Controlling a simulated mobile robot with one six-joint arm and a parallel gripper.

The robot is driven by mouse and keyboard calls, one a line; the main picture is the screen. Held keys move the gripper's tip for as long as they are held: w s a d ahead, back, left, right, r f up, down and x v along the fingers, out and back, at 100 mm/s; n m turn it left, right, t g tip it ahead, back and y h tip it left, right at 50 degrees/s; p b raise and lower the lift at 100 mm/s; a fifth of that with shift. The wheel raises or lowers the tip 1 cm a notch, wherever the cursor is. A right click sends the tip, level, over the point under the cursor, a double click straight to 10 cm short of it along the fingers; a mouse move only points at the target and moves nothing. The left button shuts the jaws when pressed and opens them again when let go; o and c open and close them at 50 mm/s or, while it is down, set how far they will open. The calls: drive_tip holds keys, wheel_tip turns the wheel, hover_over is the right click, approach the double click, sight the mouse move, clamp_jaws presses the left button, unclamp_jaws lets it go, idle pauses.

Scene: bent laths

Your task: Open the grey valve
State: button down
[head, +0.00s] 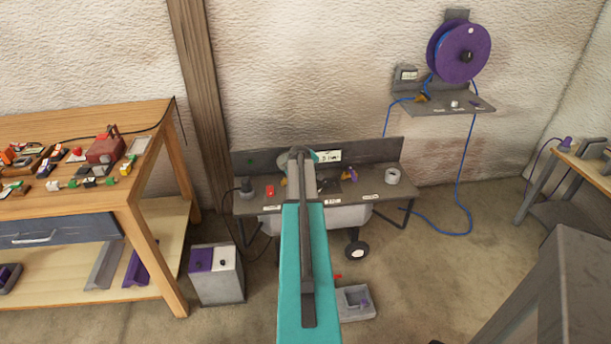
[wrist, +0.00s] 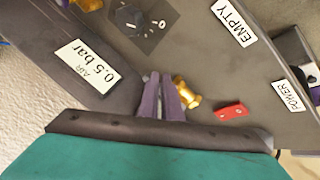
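A brass valve body (wrist: 187,92) shows in the wrist view, just right of my gripper's fingers. It also shows as a small yellow piece (head: 283,181) on the bench in the head view, left of my arm. Its handle is hidden or too small to make out, so I cannot confirm that it is the grey valve. My gripper (wrist: 159,77) has two slim purple-grey fingers close together over the panel. I cannot tell whether they touch or hold anything. In the head view my arm hides the gripper. Another brass valve with a purple handle (head: 350,175) sits to the right.
The bench (head: 393,206) carries a red switch (wrist: 232,110), a black dial (wrist: 128,18) and an air pressure sign (wrist: 85,67). A shelf (head: 452,101) with a purple reel (head: 462,51) is on the wall. A blue hose (head: 457,180) hangs to the floor.

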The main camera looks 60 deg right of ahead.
drive_tip(key=shift+w+a, duration=0.25)
drive_tip(key=shift+a, duration=0.35)
drive_tip(key=s+a, duration=0.2)
drive_tip(key=s, duration=0.1)
drive_tip(key=shift+s+r, duration=0.1)
drive_tip(key=shift+s, duration=0.05)
drive_tip(key=s+r+b, duration=0.1)
drive_tip(key=s+r, duration=0.5)
drive_tip(key=r, duration=0.1)
drive_tip(key=shift+a+r+b, duration=0.3)
drive_tip(key=shift+a+r, duration=0.1)
drive_tip(key=shift+w, duration=0.1)
